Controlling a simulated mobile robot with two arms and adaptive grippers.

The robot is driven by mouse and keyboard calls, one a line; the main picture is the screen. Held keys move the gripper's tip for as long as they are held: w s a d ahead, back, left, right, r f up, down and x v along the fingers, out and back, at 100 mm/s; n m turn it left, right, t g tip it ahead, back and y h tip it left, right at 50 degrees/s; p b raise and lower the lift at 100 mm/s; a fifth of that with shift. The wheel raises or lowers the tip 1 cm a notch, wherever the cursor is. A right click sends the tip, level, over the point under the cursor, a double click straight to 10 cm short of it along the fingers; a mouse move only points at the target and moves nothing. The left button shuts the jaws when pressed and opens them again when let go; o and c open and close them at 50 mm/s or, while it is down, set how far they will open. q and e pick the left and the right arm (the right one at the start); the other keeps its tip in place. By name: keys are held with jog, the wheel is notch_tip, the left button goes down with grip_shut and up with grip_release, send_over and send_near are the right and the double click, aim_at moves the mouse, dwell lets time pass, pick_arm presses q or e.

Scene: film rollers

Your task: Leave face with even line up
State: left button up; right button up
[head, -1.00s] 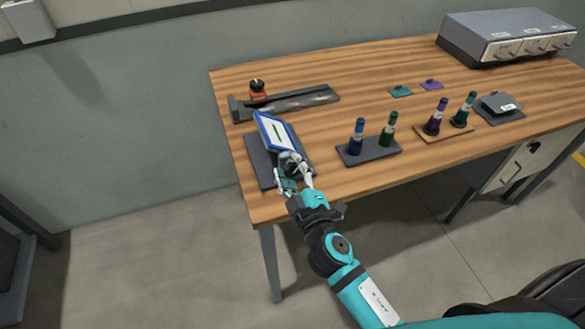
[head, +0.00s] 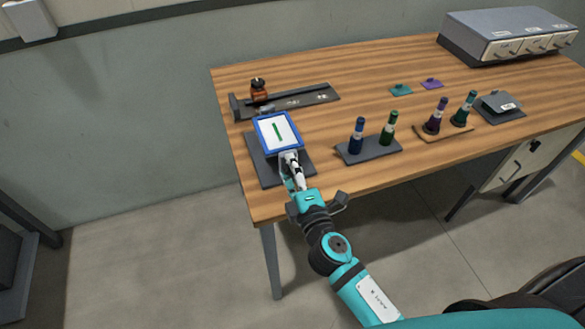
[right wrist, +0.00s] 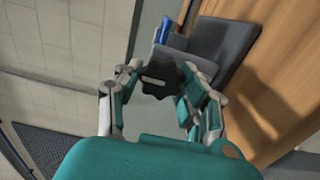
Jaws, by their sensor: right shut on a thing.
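A blue-framed white face (head: 265,131) with one short green line (head: 278,131) stands tilted up over a dark base plate (head: 262,172) at the table's left. The line leans slightly from upright. My right gripper (head: 290,165) is at the face's lower edge. In the right wrist view, its fingers (right wrist: 158,85) are shut around a dark lobed knob (right wrist: 157,80), with part of the blue frame (right wrist: 168,32) beyond it. My left gripper is not in view.
Blue (head: 357,136) and green (head: 389,128) rollers stand on a dark stand (head: 370,152) to the right. More rollers stand on a wooden base (head: 445,132). A grey drawer box (head: 500,30) is at back right.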

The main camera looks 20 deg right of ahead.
dwell(0.4)
jog(key=o, duration=1.2)
jog(key=s, duration=1.2)
jog(key=shift+d, duration=0.2)
